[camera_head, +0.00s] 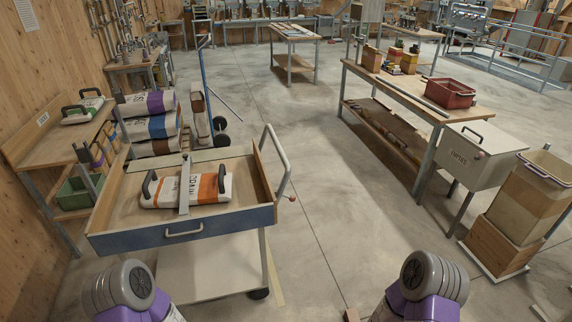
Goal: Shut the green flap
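No clearly green flap can be made out. The trolley (180,241) in front of me has a wooden tray with a blue front and a pull handle. A pale grey-green panel (196,156) runs along the tray's back edge; whether it is a flap I cannot tell. A white and orange sack (212,188) with dark handles lies in the tray, with a grey bar across it. My two purple and grey arms show only as links at the bottom edge. Neither gripper is in view.
A green bin (76,193) sits under the wooden bench at left. Stacked sacks (150,128) stand behind the trolley. At right are a long table with a red crate (447,93), a white lidded box (468,158) and a tall bin (527,200). The middle floor is clear.

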